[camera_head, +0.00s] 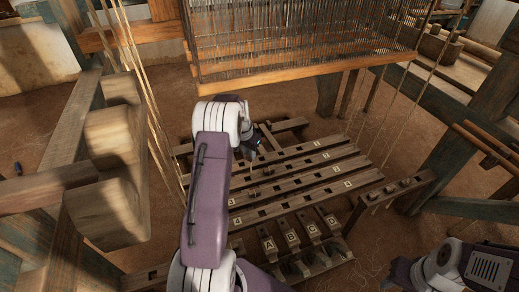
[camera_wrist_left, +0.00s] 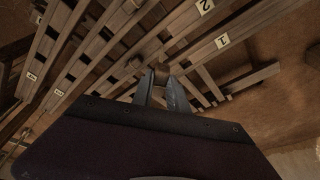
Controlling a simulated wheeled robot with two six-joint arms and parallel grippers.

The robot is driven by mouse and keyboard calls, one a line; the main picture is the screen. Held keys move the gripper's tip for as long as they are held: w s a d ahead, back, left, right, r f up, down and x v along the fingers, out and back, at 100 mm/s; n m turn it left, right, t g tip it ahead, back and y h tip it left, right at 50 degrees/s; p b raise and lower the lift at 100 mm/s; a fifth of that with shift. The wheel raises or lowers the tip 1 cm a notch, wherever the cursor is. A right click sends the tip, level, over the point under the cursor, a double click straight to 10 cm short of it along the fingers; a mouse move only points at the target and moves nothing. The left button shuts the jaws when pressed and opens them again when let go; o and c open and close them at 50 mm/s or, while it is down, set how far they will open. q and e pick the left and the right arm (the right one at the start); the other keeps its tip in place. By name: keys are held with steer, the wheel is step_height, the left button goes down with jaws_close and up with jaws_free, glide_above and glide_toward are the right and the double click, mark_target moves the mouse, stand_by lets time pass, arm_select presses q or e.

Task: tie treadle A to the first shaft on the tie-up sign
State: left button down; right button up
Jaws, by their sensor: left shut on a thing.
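Treadle A (camera_head: 268,245) is the leftmost of the lettered treadles at the bottom middle of the head view, beside B, C and D. Behind the treadles lie long wooden bars with number tags, including bar 1 (camera_head: 290,152) and bar 4 (camera_head: 300,202). Tags 1 (camera_wrist_left: 222,41) and 2 (camera_wrist_left: 205,6) also show in the left wrist view. My left gripper (camera_head: 257,143) is over the far bars, well beyond treadle A. It is shut on a small brown thing (camera_wrist_left: 161,74), partly hidden by the fingers. I cannot make out the tie-up sign. My right gripper is out of view.
The hanging reed and heddle frame (camera_head: 300,68) spans above the bars. A heavy wooden post assembly (camera_head: 115,150) stands at the left. Thin cords (camera_head: 150,110) hang at both sides. Bare floor (camera_head: 400,232) lies to the right of the treadles.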

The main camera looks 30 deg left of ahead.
arm_select(q)
steer(key=shift+n, duration=0.8)
steer(key=s+f+b, duration=0.1)
steer(key=f+b, duration=0.1)
steer(key=s+f+b, duration=0.1)
steer(key=f+b, duration=0.2)
steer(key=s+f+b, duration=0.1)
steer(key=f+b, duration=0.1)
steer(key=b, duration=0.1)
steer(key=shift+a+f, duration=0.15)
steer(key=shift+a, duration=0.25)
steer(key=shift+s+b+x, duration=0.25)
steer(key=shift+b+x, duration=0.15)
steer(key=shift+x, duration=0.6)
steer(key=shift+s+b+x, duration=0.25)
steer(key=shift+b+x, duration=0.1)
steer(key=shift+x, duration=0.7)
steer(key=shift+f, duration=0.1)
steer(key=c, duration=1.2)
jaws_free()
steer(key=shift+c, duration=0.2)
steer(key=shift+d, duration=0.1)
